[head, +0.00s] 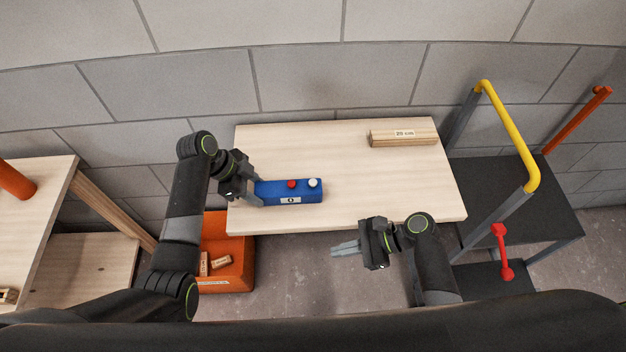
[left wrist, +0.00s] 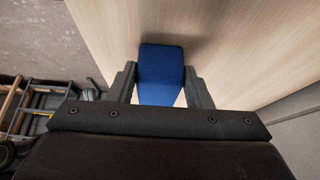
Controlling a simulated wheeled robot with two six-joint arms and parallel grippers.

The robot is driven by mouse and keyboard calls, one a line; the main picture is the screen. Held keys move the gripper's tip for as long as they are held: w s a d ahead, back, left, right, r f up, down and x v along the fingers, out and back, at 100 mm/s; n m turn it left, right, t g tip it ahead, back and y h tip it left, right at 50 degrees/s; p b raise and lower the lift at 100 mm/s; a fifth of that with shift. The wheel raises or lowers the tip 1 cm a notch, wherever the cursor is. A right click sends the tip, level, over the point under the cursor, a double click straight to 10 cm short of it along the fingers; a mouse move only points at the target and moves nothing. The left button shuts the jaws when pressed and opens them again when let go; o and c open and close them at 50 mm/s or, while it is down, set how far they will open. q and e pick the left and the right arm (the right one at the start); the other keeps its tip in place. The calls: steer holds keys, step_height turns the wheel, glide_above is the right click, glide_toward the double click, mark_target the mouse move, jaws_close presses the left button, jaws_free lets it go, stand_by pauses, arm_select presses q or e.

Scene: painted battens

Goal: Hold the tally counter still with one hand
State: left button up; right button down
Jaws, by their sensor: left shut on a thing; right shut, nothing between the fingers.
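The tally counter (head: 297,197) is a blue box with a red button, a white button and a small display on its front. It lies on the left part of the light wooden table (head: 370,185). My left gripper (head: 257,192) is shut on its left end. In the left wrist view the blue end of the counter (left wrist: 160,72) sits between the two fingers of my left gripper (left wrist: 158,88). My right gripper (head: 345,248) is shut and empty, in front of the table's front edge and apart from the counter.
A wooden batten bundle labelled 20 cm (head: 403,138) lies at the table's back right. An orange crate (head: 240,250) with small wooden pieces stands below the table's left front. A dark trolley (head: 535,195) with a yellow rail is at the right. The table's middle is clear.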

steer(key=w+a+r+n, duration=0.1)
steer(key=w+r, duration=0.2)
steer(key=w+a+r+n+h, duration=0.1)
steer(key=w+r, duration=0.2)
steer(key=w+a+r+n, duration=0.1)
steer(key=w+r, duration=0.2)
steer(key=shift+w+a+r+t+h, duration=0.1)
steer(key=shift+r+t+h, duration=0.2)
steer(key=shift+r+t, duration=0.1)
steer(key=w+a+r+n+t+h, duration=0.1)
steer(key=w+r+n, duration=0.1)
steer(key=w+r, duration=0.4)
step_height(320, 180, up, 4)
steer(key=shift+a+r+t+h, duration=0.15)
steer(key=shift+a+t+h, duration=0.15)
steer(key=shift+a+t, duration=0.1)
glide_above(318, 186)
steer(key=shift+f, duration=4.45)
steer(key=shift+f, duration=0.1)
steer(key=shift+f, duration=0.3)
